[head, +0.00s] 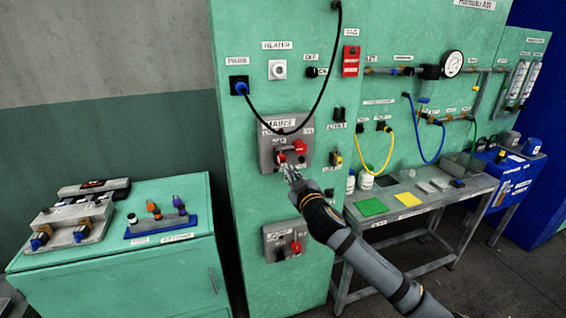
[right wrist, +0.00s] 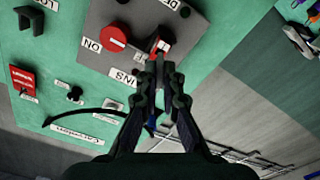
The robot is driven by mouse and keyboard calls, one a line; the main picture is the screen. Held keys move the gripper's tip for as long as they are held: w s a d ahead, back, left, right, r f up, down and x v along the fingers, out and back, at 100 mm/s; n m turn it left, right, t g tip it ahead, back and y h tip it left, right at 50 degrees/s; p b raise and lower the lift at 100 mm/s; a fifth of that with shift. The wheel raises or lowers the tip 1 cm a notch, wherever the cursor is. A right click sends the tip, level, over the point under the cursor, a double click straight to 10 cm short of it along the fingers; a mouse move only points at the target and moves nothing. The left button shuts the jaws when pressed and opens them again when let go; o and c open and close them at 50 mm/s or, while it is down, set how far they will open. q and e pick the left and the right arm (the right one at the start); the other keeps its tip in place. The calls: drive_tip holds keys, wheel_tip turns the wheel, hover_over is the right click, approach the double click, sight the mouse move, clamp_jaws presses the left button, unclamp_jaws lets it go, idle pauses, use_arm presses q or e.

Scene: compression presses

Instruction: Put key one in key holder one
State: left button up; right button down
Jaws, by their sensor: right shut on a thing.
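My right gripper (head: 291,175) is at the grey MAINS panel (head: 267,158) on the green wall. In the right wrist view its fingers (right wrist: 160,68) are closed on a small red and white piece (right wrist: 158,46), which looks like the key, at the panel's face. The fingers hide part of it, and I cannot tell how deep it sits in the panel. A red rotary knob (right wrist: 114,38) is beside it. I cannot tell which thing is key holder one; a blue rack (head: 135,232) with several coloured pieces stands on the left cabinet, its labels too small to read. My left gripper is not in view.
A second grey panel (head: 277,254) with a red knob is below. A black cable (head: 318,95) hangs over the MAINS panel. A metal bench (head: 440,200) with green and yellow pads stands at right. A grey fixture (head: 75,222) sits on the left cabinet (head: 110,270).

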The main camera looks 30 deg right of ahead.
sight(291, 173)
drive_tip(key=shift+p+v, duration=0.4)
drive_tip(key=shift+v, duration=1.3)
